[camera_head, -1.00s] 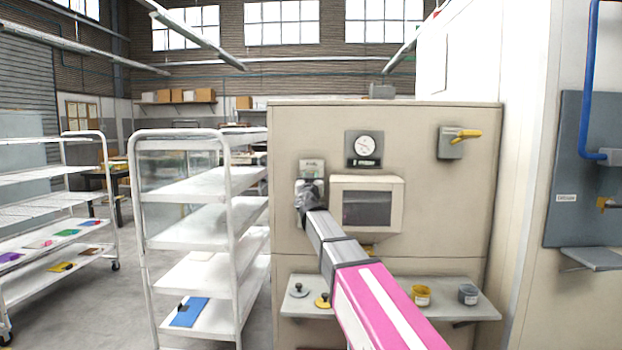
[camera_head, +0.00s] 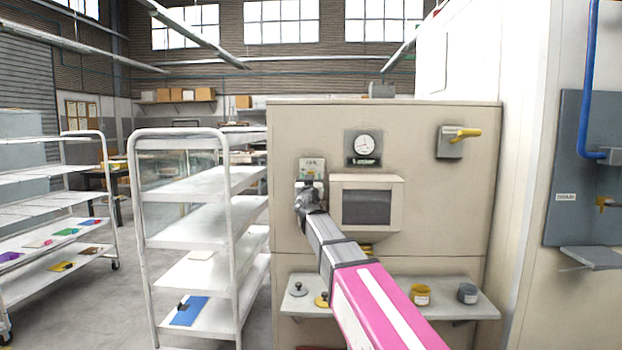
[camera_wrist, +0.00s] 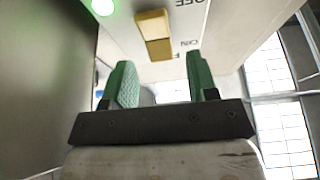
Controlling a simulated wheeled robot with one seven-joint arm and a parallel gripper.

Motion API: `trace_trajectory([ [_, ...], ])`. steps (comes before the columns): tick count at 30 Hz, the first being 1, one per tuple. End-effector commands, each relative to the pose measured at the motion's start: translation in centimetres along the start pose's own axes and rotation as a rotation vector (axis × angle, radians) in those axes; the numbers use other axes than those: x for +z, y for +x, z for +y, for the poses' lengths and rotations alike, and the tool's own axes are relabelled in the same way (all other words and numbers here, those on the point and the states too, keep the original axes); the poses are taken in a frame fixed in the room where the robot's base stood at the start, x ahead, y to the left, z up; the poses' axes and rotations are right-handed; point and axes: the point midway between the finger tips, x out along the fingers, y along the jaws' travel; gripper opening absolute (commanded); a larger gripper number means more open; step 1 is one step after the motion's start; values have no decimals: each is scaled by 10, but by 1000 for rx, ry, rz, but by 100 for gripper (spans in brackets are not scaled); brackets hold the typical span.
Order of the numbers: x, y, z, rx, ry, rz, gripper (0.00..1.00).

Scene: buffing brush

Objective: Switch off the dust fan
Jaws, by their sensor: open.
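The fan switch box (camera_head: 312,168) is a small pale plate on the beige cabinet, left of the gauge; my gripper partly hides the area below it. In the wrist view a yellow-brown rocker switch (camera_wrist: 154,35) sits on a pale plate, with upside-down lettering including "OFF" beside it. A green lamp (camera_wrist: 103,6) glows at the top edge. My gripper (camera_wrist: 160,70) is open and empty, its two green-padded fingers apart, with the rocker beyond the gap between them. In the head view my gripper (camera_head: 306,188) is just below the box; contact cannot be told.
A boxy hood with a dark window (camera_head: 367,206) juts out right of my gripper. A gauge (camera_head: 363,147) and a yellow-handled lever (camera_head: 457,138) are above. A ledge (camera_head: 460,309) below holds small pots. A white rack (camera_head: 228,240) stands close on the left.

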Motion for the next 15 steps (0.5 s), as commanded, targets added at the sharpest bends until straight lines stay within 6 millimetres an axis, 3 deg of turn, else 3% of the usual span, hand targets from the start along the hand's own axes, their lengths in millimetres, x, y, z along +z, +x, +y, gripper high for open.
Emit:
trace_trajectory([
  [9, 0, -62, 2, -1, 0, 0, 53],
  [15, 0, -88, 2, 0, 0, 0, 53],
])
